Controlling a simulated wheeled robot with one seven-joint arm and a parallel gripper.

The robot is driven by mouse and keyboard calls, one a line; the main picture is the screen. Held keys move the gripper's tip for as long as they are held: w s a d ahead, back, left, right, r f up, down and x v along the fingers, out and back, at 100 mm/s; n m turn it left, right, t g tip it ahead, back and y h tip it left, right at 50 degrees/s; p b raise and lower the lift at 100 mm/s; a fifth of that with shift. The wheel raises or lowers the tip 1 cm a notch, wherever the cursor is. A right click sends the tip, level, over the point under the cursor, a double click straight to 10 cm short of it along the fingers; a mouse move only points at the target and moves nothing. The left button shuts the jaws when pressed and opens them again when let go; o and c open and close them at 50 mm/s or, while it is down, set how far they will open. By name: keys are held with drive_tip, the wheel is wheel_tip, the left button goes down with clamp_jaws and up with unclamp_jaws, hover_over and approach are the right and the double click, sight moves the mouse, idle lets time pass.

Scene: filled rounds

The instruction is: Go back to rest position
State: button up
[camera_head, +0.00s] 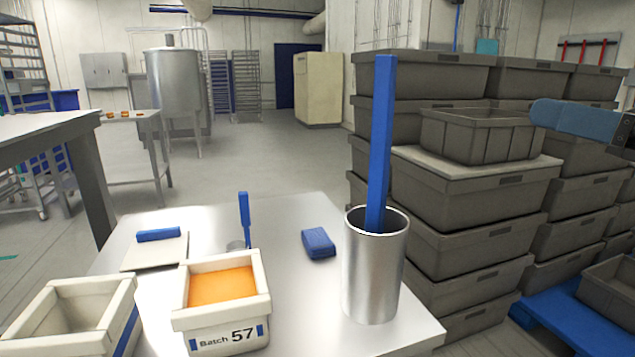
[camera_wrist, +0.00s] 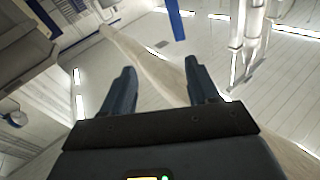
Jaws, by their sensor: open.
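My gripper (camera_wrist: 160,75) is open and empty in the wrist view, its two dark fingers apart with nothing between them. The wrist camera sees the room at a steep tilt. A steel table (camera_head: 285,290) stands in front of me. On it are a steel cylinder (camera_head: 372,285) holding a tall blue bar (camera_head: 382,130), and a white bin (camera_head: 222,325) marked "Batch 57" with orange filling.
Grey crates (camera_head: 470,235) are stacked high on the right, beside a blue pallet (camera_head: 570,315). An empty white bin (camera_head: 75,315), a blue block (camera_head: 318,243) and a board (camera_head: 155,252) with a blue-handled tool also lie on the table. Open floor (camera_head: 260,150) lies beyond.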

wheel_tip(320, 180, down, 18)
drive_tip(key=s+a+f+m+t+h+p, duration=0.15)
drive_tip(key=m+t+h+p, duration=0.3)
drive_tip(key=m+h, duration=0.45)
drive_tip(key=s+a+f+m+g+h+p, duration=0.15)
drive_tip(key=s+f+m+h, duration=0.3)
drive_tip(key=s+f, duration=0.65)
drive_tip(key=s+a+r+n+p, duration=0.1)
drive_tip(key=s+r+n+p, duration=0.1)
drive_tip(key=s, duration=1.1)
drive_tip(key=s+a+r+n+g+p, duration=0.1)
drive_tip(key=s+r+n+p, duration=0.1)
drive_tip(key=s, duration=1.1)
drive_tip(key=shift+s+r+n+h, duration=0.2)
drive_tip(key=shift+r+n+h, duration=0.25)
drive_tip(key=shift+r+n, duration=0.4)
